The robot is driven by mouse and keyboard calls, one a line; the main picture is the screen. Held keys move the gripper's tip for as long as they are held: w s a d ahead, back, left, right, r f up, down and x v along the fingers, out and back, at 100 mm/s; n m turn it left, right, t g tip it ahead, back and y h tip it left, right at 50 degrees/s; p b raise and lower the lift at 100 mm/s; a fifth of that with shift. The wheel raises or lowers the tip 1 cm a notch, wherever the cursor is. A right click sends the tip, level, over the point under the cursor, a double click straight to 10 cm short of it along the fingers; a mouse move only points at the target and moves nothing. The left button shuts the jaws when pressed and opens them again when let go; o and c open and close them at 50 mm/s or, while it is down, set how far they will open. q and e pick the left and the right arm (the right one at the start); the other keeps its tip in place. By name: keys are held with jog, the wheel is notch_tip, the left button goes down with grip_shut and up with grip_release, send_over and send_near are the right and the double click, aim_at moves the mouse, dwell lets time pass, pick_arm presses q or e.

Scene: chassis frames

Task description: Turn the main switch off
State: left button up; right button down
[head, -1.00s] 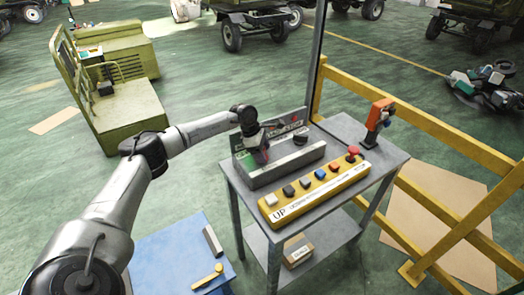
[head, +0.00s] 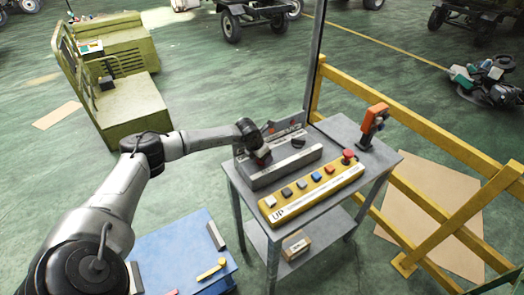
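A grey control box (head: 285,170) lies on the metal cart, with a black knob (head: 298,142) on its right part. A sign panel (head: 290,127) stands behind it, partly covered by my arm. My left gripper (head: 261,158) points down at the left part of the box, touching it or just above it. The gripper hides what is under it, so I cannot make out the main switch there. Its fingers are too small and dark to tell open from shut. My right gripper is out of view.
A yellow button panel (head: 296,205) marked UP lies in front of the box on the cart (head: 338,190). An orange handheld device (head: 373,125) stands at the back right. Yellow railings (head: 425,120) run along the right. A blue table (head: 180,245) is at lower left.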

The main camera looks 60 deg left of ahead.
pick_arm(q)
jog(key=n+y+p, duration=0.1)
jog(key=n, duration=0.2)
jog(key=shift+r+n, duration=0.1)
jog(key=shift+n, duration=0.2)
jog(key=n+g+y, duration=0.1)
jog(key=n, duration=0.2)
jog(key=shift+p, duration=0.3)
jog(key=shift+n+y, duration=0.3)
jog(key=o, duration=0.9)
jog(key=shift+d+r, duration=0.1)
jog(key=shift+r, duration=0.15)
jog(key=v, duration=1.3)
jog(key=shift+w+r, duration=0.1)
jog(key=shift+w, duration=0.05)
